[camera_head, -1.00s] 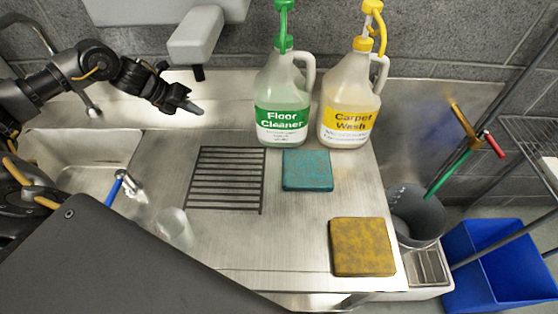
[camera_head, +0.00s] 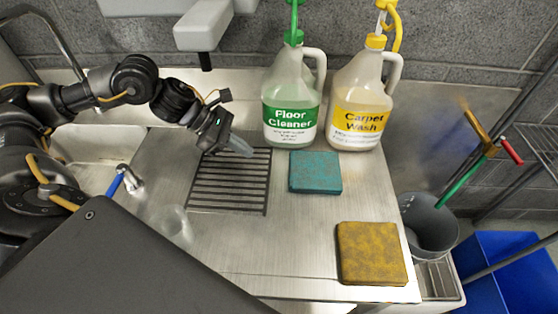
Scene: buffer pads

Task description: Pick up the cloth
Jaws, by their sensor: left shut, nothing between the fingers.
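No thing that is plainly a loose cloth shows. A teal square pad (camera_head: 315,172) lies flat on the steel counter, right of the black grate. A mustard-yellow square pad (camera_head: 371,253) lies flat near the counter's front right edge. My left gripper (camera_head: 242,149) is shut and empty. It is over the far edge of the grate, left of the teal pad and apart from it, pointing right and down. My right gripper is not in view.
The Floor Cleaner jug (camera_head: 291,100) and Carpet Wash jug (camera_head: 361,100) stand behind the teal pad. A black slotted grate (camera_head: 229,190) lies on the counter (camera_head: 290,230). A clear cup (camera_head: 175,225), a sink and a blue-handled tap (camera_head: 115,185) are at left. A grey bucket (camera_head: 428,225) stands right.

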